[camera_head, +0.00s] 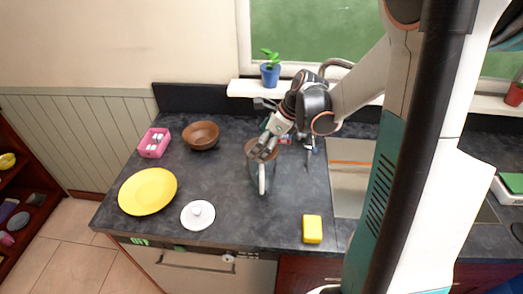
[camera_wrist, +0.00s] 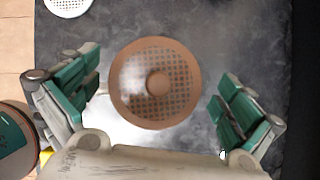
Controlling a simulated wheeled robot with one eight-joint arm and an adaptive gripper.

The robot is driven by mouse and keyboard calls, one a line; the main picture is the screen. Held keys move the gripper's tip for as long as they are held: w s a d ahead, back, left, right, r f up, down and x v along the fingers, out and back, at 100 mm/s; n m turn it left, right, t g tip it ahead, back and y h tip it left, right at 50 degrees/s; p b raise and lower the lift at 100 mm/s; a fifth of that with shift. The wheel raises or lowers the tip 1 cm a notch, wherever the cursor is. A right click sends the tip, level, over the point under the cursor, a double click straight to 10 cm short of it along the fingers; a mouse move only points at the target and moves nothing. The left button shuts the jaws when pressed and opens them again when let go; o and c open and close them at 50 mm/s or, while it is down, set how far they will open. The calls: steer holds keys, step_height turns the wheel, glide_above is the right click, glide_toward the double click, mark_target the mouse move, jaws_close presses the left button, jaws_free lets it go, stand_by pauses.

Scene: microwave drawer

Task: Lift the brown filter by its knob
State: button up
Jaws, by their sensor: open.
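The brown filter (camera_head: 250,147) is a round, perforated disc with a raised rim. It sits at the top of a clear glass vessel (camera_head: 261,178). In the wrist view the filter (camera_wrist: 182,108) faces me, with its round knob (camera_wrist: 158,83) at the centre. My gripper (camera_head: 266,150) is over the filter and hides part of it in the head view. In the wrist view my gripper (camera_wrist: 158,98) is open, with one finger left and one right of the filter. Nothing is between the fingers' pads and the knob, and neither finger touches the knob.
A white lid (camera_head: 198,215), a yellow plate (camera_head: 148,191), a brown bowl (camera_head: 201,135) and a pink box (camera_head: 154,143) stand on the left of the dark counter. A yellow sponge (camera_head: 312,229) lies near the front edge. A potted plant (camera_head: 270,74) stands on the sill.

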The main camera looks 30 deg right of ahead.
steer(key=shift+c, duration=0.6)
steer(key=c, duration=0.7)
steer(key=shift+r, duration=0.1)
